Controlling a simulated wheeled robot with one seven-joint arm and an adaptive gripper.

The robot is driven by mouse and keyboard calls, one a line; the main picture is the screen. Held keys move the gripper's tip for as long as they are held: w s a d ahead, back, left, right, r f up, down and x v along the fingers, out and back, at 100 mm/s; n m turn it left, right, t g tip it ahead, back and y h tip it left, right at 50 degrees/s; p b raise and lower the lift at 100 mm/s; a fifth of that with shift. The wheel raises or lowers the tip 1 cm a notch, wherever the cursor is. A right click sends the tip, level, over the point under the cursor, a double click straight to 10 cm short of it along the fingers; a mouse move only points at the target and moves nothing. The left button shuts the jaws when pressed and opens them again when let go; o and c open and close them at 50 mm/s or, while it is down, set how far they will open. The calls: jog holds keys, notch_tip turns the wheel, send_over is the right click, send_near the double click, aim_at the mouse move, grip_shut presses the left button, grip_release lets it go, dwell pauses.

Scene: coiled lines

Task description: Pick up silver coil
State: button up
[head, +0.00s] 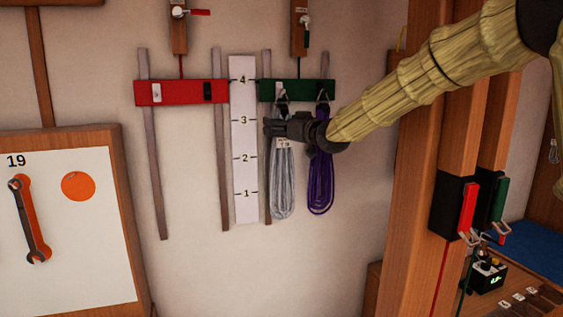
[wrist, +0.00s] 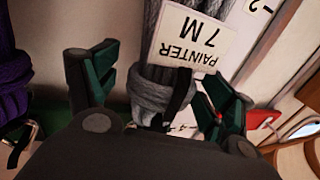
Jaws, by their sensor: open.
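The silver coil (head: 282,185) hangs from a hook on the green rail (head: 298,88) in the head view. In the wrist view the grey silver coil (wrist: 148,92) has a dark strap around it and a white tag (wrist: 192,42) reading "PAINTER 7 M" upside down. My gripper (head: 272,127) is in front of the coil's upper part in the head view and hides some of it. In the wrist view my gripper (wrist: 160,82) is open, with one green-padded finger on each side of the coil. I cannot tell whether either finger touches it.
A purple coil (head: 320,185) hangs close on the right; it also shows in the wrist view (wrist: 12,85). A numbered white strip (head: 243,150) is just left of the silver coil. A red rail (head: 180,92) is further left. A wooden post (head: 425,140) stands right.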

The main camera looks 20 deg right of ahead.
grip_shut()
jog(key=shift+r, duration=0.1)
dwell(0.3)
